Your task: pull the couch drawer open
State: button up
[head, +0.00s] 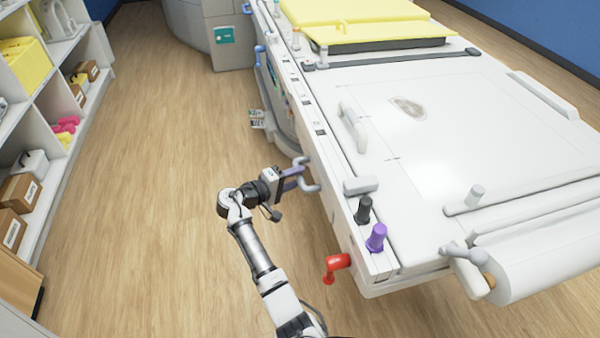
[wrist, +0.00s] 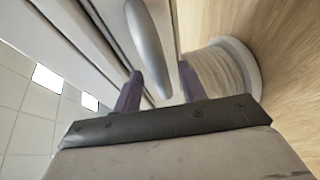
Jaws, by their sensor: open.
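The white couch (head: 430,150) fills the right half of the head view. A grey bar handle (head: 311,187) stands out from its near left side, and I take it for the drawer's handle. The drawer's own outline is hard to make out. My gripper (head: 294,177) is at this handle, its purple fingers pointing at the couch side. In the wrist view the handle (wrist: 148,40) runs down between the two open fingers of my gripper (wrist: 160,70), with gaps to both sides. I cannot tell whether either finger touches it.
A red lever (head: 336,266) and purple (head: 376,238) and black (head: 363,210) knobs sit at the couch's near corner. A white shelf (head: 50,120) with boxes stands at the left. The wood floor (head: 150,150) between shelf and couch is clear.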

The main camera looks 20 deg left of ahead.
jog(key=shift+x, duration=1.1)
grip_shut()
